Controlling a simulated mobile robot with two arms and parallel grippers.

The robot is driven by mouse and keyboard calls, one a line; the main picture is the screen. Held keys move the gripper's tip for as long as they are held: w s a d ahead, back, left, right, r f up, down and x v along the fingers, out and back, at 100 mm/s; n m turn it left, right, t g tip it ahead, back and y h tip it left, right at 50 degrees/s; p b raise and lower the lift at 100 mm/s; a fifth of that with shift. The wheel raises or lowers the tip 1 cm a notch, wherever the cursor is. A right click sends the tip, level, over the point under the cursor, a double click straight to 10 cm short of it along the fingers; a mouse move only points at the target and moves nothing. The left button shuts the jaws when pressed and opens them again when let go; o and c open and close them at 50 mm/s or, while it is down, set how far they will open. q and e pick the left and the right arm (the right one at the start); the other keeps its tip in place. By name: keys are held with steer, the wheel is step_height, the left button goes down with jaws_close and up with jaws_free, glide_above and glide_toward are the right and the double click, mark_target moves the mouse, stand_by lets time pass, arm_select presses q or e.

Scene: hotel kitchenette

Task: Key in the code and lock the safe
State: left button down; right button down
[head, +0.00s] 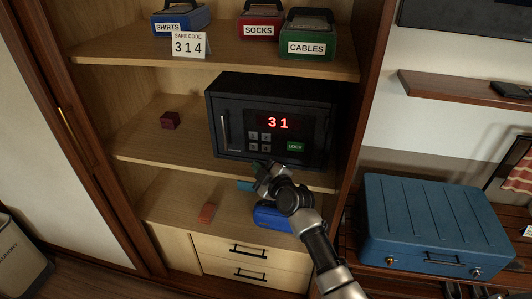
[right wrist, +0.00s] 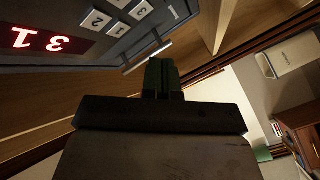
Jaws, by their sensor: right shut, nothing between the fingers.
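The dark safe (head: 225,95) stands on the middle shelf with its door closed. Its red display (head: 277,123) reads 31; it also shows, turned, in the right wrist view (right wrist: 38,40). White number keys (head: 259,141) sit below the display, with a green LOCK key (head: 295,147) to their right. A silver handle (head: 224,130) is at the door's left. The card (head: 190,44) on the shelf above reads SAFE CODE 314. My right gripper (head: 262,167) is shut and empty, just below the keys. In the right wrist view its fingers (right wrist: 163,75) appear apart from the keys. My left gripper is not in view.
Blue, red and green labelled boxes stand on the top shelf (head: 110,57). A small dark red cube (head: 170,120) is left of the safe. A blue item (head: 272,217) and a reddish block (head: 207,212) lie below. A blue case (head: 430,205) stands at right.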

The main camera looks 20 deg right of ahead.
mark_target(258, 147)
steer(key=w+d+b, duration=0.1)
steer(key=w+b, duration=0.1)
steer(key=w+d+b, duration=0.1)
steer(key=w, duration=0.1)
steer(key=shift+d+f, duration=0.2)
steer(key=shift+d, duration=0.15)
steer(key=shift+w+d+r, duration=0.15)
steer(key=shift+w, duration=0.1)
stand_by(1.6)
steer(key=shift+w+d+b, duration=0.2)
steer(key=shift+w+b, duration=0.15)
steer(key=shift+b, duration=0.3)
steer(key=shift+w+d+b, duration=0.2)
steer(key=shift+w+b, duration=0.1)
steer(key=shift+b, duration=0.1)
stand_by(0.6)
steer(key=shift+s+a+p, duration=0.4)
steer(key=shift+s+p, duration=0.2)
steer(key=shift+s, duration=0.1)
